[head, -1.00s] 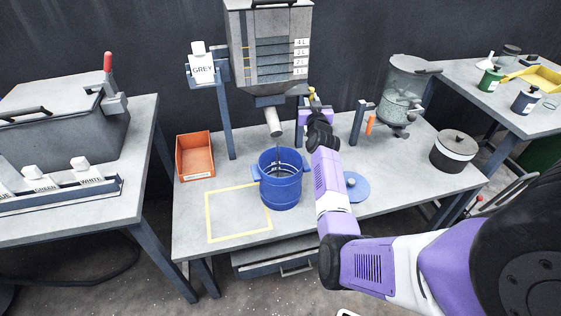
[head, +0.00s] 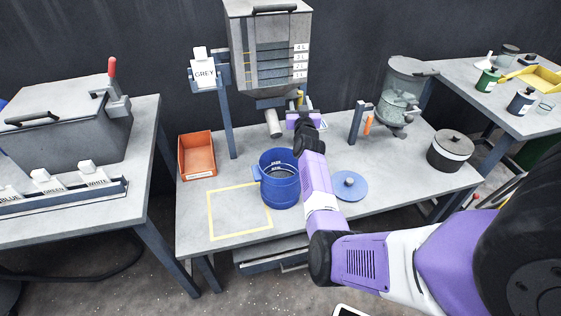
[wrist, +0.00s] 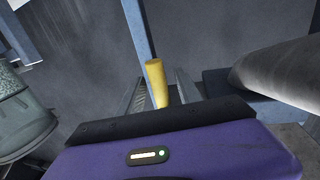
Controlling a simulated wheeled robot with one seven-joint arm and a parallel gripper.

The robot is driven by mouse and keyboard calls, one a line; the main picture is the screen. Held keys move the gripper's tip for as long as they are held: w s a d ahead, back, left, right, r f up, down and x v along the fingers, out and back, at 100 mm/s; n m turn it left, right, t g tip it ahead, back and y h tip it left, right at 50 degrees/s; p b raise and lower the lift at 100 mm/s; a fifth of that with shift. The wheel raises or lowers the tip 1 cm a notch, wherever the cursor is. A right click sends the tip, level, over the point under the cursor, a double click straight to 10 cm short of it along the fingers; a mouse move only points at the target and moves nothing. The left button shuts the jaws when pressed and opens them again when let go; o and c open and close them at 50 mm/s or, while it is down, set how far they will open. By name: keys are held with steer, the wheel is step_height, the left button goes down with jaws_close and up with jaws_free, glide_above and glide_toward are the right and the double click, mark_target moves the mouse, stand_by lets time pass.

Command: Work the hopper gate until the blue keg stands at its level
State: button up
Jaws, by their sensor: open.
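The blue keg (head: 281,190) stands upright and uncovered under the spout (head: 273,123) of the grey hopper (head: 238,50). Grey material shows inside it, with pale marks on the inner wall; I cannot read which mark it reaches. No stream shows below the spout. The hopper's front window has lines labelled 1 L to 4 L. The yellow gate handle (head: 300,98) is right of the spout. My gripper (head: 299,114) is open at the handle. In the wrist view the handle (wrist: 157,82) stands between the open fingers (wrist: 162,93); contact is unclear.
A blue lid (head: 350,187) lies right of the keg, near my forearm. A yellow outline (head: 240,236) marks bare table at the left.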

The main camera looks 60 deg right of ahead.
steer(key=shift+s+a+r+p, duration=0.2)
steer(key=shift+s+a+p, duration=0.1)
steer(key=shift+a+p, duration=0.5)
steer(key=p+v, duration=0.3)
steer(key=p, duration=0.1)
steer(key=shift+s+a+p, duration=0.25)
steer(key=shift+p, duration=0.1)
steer(key=shift+s+a+f, duration=0.15)
steer(key=shift+s+a, duration=0.05)
steer(key=shift+a, duration=0.05)
